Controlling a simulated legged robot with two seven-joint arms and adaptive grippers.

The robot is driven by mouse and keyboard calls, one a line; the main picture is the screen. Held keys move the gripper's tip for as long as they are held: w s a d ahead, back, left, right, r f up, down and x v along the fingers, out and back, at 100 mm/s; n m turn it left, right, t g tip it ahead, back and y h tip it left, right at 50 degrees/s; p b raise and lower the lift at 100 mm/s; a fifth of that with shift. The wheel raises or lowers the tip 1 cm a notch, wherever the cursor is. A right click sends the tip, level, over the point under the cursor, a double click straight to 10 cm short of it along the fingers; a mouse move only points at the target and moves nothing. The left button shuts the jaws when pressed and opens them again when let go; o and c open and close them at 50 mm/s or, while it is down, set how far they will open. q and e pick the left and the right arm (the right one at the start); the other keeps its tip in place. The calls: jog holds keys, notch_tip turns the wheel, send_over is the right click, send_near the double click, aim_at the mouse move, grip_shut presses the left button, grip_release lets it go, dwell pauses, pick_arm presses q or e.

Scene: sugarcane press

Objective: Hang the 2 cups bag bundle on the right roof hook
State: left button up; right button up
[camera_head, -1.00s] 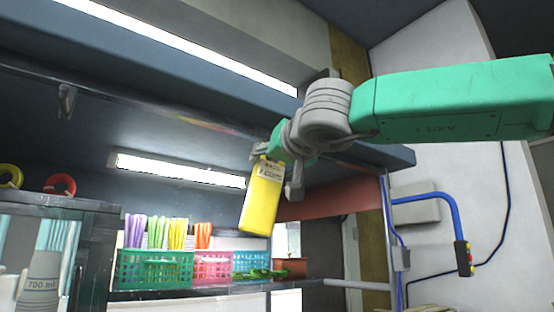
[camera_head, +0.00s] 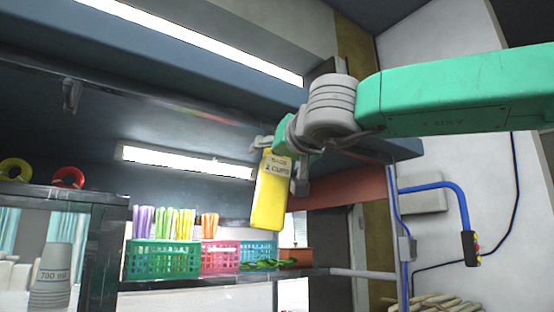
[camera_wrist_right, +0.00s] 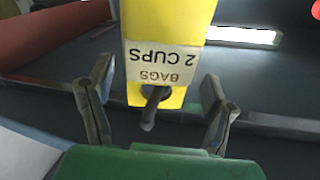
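The yellow 2 cups bag bundle (camera_head: 271,200) hangs below the roof edge in the head view, nearly upright, its white label at the top. In the right wrist view the bundle (camera_wrist_right: 167,22) shows upside down, its label reading "BAGS 2 CUPS". A dark roof hook (camera_wrist_right: 151,108) shows at the hole beside the label and seems to pass through it. My right gripper (camera_head: 281,165) is around the bundle's top. In the wrist view its fingers (camera_wrist_right: 157,78) stand apart on both sides, with gaps to the bundle. My left gripper is not in view.
Another roof hook (camera_head: 71,95), empty, is at the left. Below are a green basket (camera_head: 160,260) and a pink basket (camera_head: 220,258) with colored straws, a teal basket (camera_head: 257,250), and stacked 700 ml cups (camera_head: 51,275).

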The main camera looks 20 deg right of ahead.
dwell(0.3)
jog(key=s+d, duration=0.1)
jog(key=s, duration=1.1)
jog(key=w+f+g+b, duration=0.15)
jog(key=w+f, duration=0.25)
jog(key=f, duration=0.9)
jog(key=w+a+f+n+g+h+b, duration=0.15)
jog(key=w+f, duration=0.35)
jog(key=f, duration=0.8)
jog(key=w+f+m+g+b, duration=0.15)
jog(key=w+f, duration=0.25)
jog(key=f, duration=1)
jog(key=s+d+f+n+g+b, duration=0.1)
jog(key=s+d+f+g+b, duration=0.15)
jog(key=f, duration=1.25)
jog(key=s+d+f+n+g+b, duration=0.15)
jog(key=s+f, duration=0.25)
jog(key=f, duration=1.2)
jog(key=s+d+f+g+b, duration=0.2)
jog(key=s+f+g, duration=0.1)
jog(key=s+f, duration=1)
jog(key=s+d+f+g+b, duration=0.1)
jog(key=s+d+f+g, duration=0.2)
jog(key=s+f, duration=0.4)
jog(key=s+d+f+g+b, duration=0.2)
jog(key=s+f, duration=0.6)
jog(key=s, duration=0.5)
jog(key=shift+d+f+g, duration=0.2)
jog(key=shift+d+g, duration=0.35)
jog(key=shift+d, duration=0.7)
